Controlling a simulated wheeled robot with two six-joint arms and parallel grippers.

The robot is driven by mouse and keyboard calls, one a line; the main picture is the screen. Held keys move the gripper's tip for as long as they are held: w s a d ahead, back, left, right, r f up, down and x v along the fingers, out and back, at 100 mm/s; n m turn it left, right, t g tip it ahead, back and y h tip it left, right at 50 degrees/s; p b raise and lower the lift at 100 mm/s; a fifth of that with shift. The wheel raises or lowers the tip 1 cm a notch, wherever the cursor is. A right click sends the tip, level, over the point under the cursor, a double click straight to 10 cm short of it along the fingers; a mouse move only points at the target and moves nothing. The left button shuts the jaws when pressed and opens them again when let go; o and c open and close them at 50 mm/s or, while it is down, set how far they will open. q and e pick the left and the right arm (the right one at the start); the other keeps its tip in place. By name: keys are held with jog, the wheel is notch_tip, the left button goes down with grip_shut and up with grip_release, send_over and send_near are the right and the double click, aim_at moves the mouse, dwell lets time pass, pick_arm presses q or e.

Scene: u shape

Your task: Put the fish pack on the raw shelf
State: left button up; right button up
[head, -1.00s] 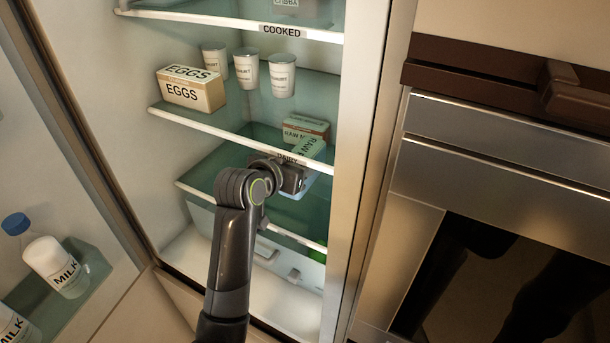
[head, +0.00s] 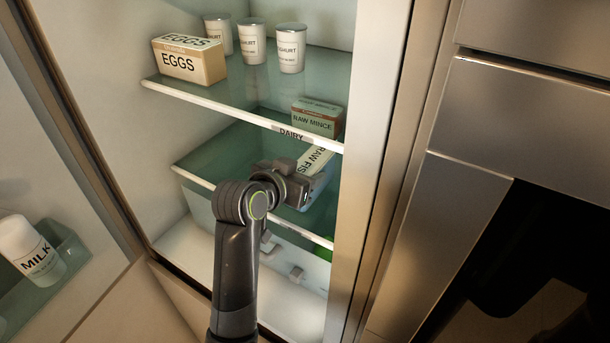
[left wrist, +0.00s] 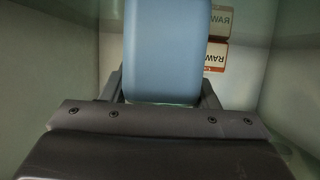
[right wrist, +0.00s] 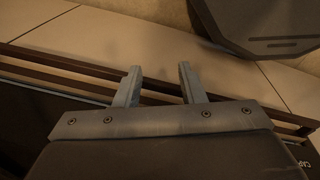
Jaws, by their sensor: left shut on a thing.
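Whether the pack touches this shelf I cannot tell. My right gripper (right wrist: 158,85) is open and empty, outside the fridge.
Raw mince packs (head: 317,117) show behind the dairy shelf edge (head: 235,115), and stacked at right in the left wrist view (left wrist: 217,56). Eggs (head: 188,62) and yoghurt cups (head: 291,48) stand on the dairy shelf. The fridge side wall (head: 365,150) is close right.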

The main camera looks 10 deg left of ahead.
pick_arm(q)
jog(key=shift+w, duration=0.15)
jog(key=shift+s, duration=0.4)
jog(key=o, duration=1.2)
jog(key=shift+w+f, duration=0.15)
jog(key=shift+s+a+r, duration=0.1)
jog(key=shift+s+r, duration=0.1)
jog(key=shift+r, duration=0.1)
jog(key=v, duration=1.1)
jog(key=shift+s+a+b, duration=0.15)
jog(key=shift+s+b, duration=0.1)
jog(key=shift+b, duration=0.05)
jog(key=shift+r, duration=0.1)
